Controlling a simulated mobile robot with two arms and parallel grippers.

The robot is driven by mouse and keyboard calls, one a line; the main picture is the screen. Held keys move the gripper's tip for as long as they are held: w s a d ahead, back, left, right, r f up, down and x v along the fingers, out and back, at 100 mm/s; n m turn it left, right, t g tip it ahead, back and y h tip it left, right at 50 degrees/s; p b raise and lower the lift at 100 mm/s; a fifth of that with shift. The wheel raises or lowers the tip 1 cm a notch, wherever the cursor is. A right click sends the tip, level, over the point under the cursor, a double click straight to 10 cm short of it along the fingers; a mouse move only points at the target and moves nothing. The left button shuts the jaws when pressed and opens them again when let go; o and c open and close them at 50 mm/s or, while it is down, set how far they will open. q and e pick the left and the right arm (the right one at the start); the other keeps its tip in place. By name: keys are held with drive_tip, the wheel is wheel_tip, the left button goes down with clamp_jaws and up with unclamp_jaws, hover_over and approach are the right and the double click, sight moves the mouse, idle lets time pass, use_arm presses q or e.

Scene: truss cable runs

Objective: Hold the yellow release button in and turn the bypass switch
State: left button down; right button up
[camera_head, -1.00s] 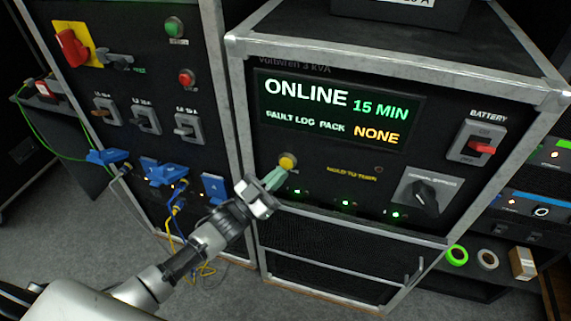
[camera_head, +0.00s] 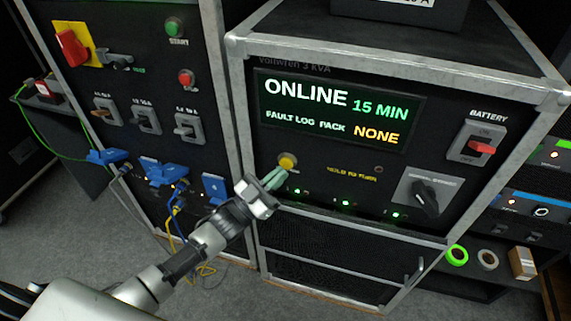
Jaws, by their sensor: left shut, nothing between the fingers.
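The yellow release button (camera_head: 287,162) is on the front panel of the power unit (camera_head: 340,183), left of the words "hold to turn". My left gripper (camera_head: 277,174) is shut and empty, its green-tipped fingers just below and left of the button. I cannot tell whether the fingertips touch it. The bypass switch (camera_head: 427,196) is a black rotary knob on a grey plate at the panel's lower right, its handle slanting. Its label is partly legible. My right gripper is not in view.
A red battery switch (camera_head: 482,147) is above the bypass switch. The display (camera_head: 335,112) reads ONLINE, 15 MIN. A distribution panel (camera_head: 140,85) with a red rotary switch and blue plugs stands at left. Tape rolls (camera_head: 457,255) sit at lower right.

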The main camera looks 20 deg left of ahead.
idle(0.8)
use_arm(q)
drive_tip(key=shift+w, duration=0.45)
drive_tip(key=shift+w, duration=0.25)
idle(0.4)
drive_tip(key=shift+w+a+r, duration=0.1)
drive_tip(key=shift+w+r, duration=0.1)
drive_tip(key=shift+r, duration=0.3)
idle(0.9)
drive_tip(key=shift+s+f, duration=0.3)
drive_tip(key=shift+s, duration=0.05)
drive_tip(key=shift+s+f, duration=0.1)
drive_tip(key=shift+s, duration=0.05)
drive_tip(key=s, duration=0.5)
idle(0.5)
